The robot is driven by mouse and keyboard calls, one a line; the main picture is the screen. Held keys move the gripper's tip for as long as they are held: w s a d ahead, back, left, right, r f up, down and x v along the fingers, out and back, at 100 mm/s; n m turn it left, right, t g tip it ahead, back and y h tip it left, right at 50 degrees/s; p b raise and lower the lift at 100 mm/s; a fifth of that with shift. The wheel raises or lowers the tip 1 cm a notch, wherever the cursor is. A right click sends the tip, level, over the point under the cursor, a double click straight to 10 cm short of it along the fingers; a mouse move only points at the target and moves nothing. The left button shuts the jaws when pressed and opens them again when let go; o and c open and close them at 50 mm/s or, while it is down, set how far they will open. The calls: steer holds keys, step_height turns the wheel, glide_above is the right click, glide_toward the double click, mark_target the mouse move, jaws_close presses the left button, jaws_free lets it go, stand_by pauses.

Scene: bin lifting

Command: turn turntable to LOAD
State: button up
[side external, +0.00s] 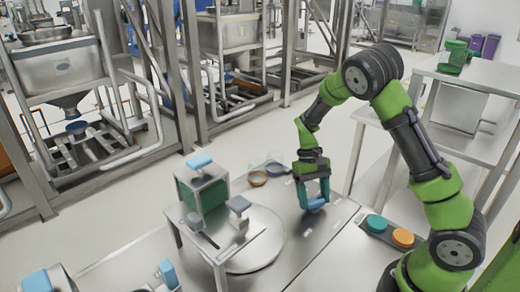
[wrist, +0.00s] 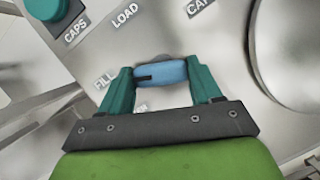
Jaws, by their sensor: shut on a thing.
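My gripper (side external: 314,190) has teal fingers and points down at the metal table. It is shut on a blue handle (side external: 317,203), which also shows between the fingertips in the wrist view (wrist: 162,73). Labels stand on the table around the handle: FILL (wrist: 104,81) close to its left, LOAD (wrist: 125,15) farther up and left, CAPS (wrist: 75,31) beyond. Another label is cut off at the top. The round metal turntable (side external: 265,252) lies left of my gripper in the side view. Its edge shows at the wrist view's upper right (wrist: 293,50).
A teal button (side external: 376,223) and an orange button (side external: 403,238) sit right of my gripper. Steel racks stand at the back.

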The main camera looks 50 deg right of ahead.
steer(key=shift+m, duration=0.3)
steer(key=m+y, duration=0.1)
steer(key=m, duration=0.2)
steer(key=m+t, duration=0.1)
steer(key=m, duration=0.1)
steer(key=shift+s+d+m+t+y, duration=0.1)
steer(key=shift+s+m+t+y, duration=0.1)
steer(key=shift+m+t+y, duration=0.15)
steer(key=m+t, duration=0.1)
steer(key=m, duration=0.2)
steer(key=m+t+y, duration=0.1)
steer(key=m, duration=0.2)
steer(key=shift+s, duration=0.15)
steer(key=shift+m, duration=0.25)
steer(key=o, duration=1.1)
steer(key=shift+c, duration=0.2)
steer(key=v, duration=1.7)
steer(key=shift+s, duration=0.2)
